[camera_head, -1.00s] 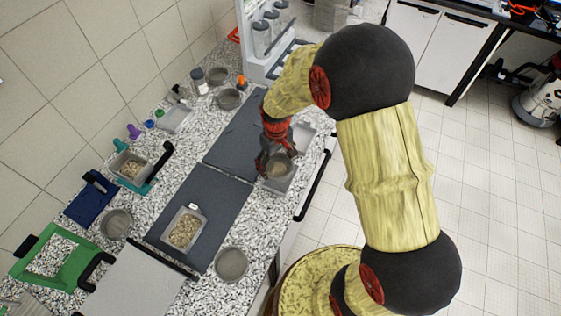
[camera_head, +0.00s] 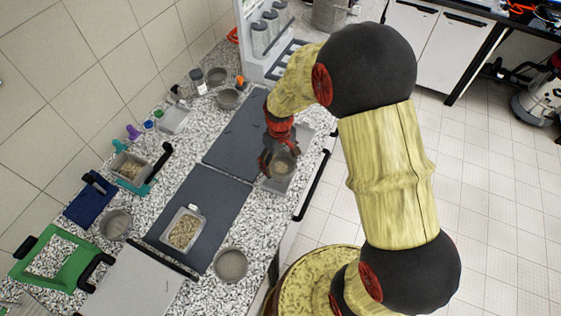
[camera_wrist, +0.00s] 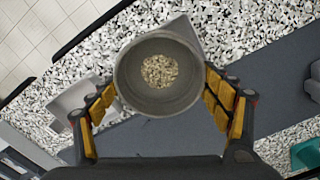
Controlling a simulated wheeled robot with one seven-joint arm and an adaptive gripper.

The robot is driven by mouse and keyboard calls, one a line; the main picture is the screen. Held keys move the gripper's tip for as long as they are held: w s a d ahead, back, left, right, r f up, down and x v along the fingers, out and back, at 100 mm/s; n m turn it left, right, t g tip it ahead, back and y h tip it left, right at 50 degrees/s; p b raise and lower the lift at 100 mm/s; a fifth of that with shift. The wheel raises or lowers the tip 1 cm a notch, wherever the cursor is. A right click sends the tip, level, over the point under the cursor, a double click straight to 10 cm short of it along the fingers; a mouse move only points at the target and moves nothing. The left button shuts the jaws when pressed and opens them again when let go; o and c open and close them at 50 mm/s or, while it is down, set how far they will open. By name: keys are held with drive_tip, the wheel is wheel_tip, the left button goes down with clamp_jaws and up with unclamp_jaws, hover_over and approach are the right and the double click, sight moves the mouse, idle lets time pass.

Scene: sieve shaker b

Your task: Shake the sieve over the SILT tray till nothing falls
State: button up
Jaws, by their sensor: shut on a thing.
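My gripper (camera_head: 278,153) is shut on a round grey sieve (camera_head: 284,157), one finger on each side of its wall. In the wrist view my gripper (camera_wrist: 160,90) also holds the sieve (camera_wrist: 130,70), and a small heap of pale grains (camera_wrist: 160,71) lies in its middle. A grey tray (camera_head: 277,187) lies under and around the sieve near the counter's front edge, partly hidden by it. I cannot read any label, so I cannot tell if this is the SILT tray.
A second grey tray (camera_head: 305,131) lies behind, partly covered by my arm. Dark mats (camera_head: 232,148) lie to the left. A tray of grains (camera_head: 186,228) stands on the nearer mat. Grey bowls (camera_head: 230,264) and a green-framed item (camera_head: 22,258) stand on the speckled counter.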

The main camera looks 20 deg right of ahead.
drive_tip(key=shift+a, duration=0.95)
drive_tip(key=shift+d, duration=0.1)
drive_tip(key=shift+d, duration=1.2)
drive_tip(key=shift+a, duration=0.1)
drive_tip(key=shift+a, duration=1.25)
drive_tip(key=shift+d, duration=0.1)
drive_tip(key=shift+d, duration=0.1)
